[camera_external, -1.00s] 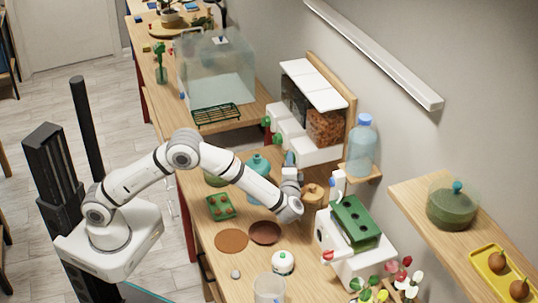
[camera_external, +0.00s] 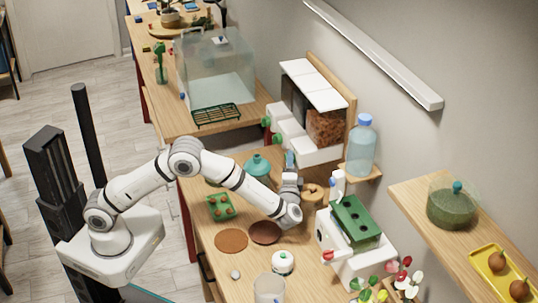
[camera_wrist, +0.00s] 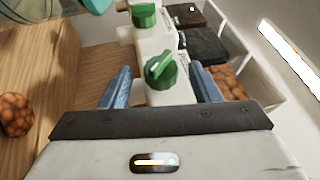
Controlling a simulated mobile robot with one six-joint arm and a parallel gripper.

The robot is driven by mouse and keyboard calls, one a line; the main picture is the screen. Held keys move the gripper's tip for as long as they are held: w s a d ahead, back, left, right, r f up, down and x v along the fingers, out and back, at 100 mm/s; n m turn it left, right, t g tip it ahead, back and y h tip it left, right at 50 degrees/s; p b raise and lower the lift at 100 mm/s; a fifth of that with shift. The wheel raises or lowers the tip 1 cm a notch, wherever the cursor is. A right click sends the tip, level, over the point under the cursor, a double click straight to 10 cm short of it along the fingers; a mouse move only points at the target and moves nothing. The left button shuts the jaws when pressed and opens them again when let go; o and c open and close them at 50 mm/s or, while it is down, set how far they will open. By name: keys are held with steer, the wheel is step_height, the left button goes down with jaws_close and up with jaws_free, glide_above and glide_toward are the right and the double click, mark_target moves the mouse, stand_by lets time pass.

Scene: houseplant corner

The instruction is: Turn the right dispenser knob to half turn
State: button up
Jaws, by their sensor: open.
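The dispenser (camera_external: 318,155) is a white unit with clear bins and green knobs on its front. In the wrist view the nearest green knob (camera_wrist: 160,71), which appears to be the right one, lies between my fingers. Its raised grip is tilted, upper end to the right, with a pale mark on it. Another green knob (camera_wrist: 145,15) is farther up. In the external view two knobs (camera_external: 277,138) show; the right one is hidden behind my gripper (camera_external: 290,160). My gripper (camera_wrist: 160,88) is open, blue fingers either side of the knob, with no clear contact.
A teal-lidded pot (camera_external: 257,165) stands left of my gripper. A wooden round object (camera_external: 312,192) and a blue-capped bottle (camera_external: 361,148) are to its right. A green tray (camera_external: 221,207) and brown discs (camera_external: 231,240) lie on the table.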

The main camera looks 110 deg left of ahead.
steer(key=b+v, duration=0.1)
steer(key=v, duration=0.6)
steer(key=shift+w+d, duration=0.2)
steer(key=shift+d, duration=0.2)
step_height(320, 180, up, 5)
steer(key=t+h+p, duration=0.2)
steer(key=h+p, duration=0.3)
steer(key=p, duration=0.2)
steer(key=p+x, duration=0.1)
steer(key=x, duration=0.7)
steer(key=shift+s+f, duration=0.15)
steer(key=shift+c, duration=0.6)
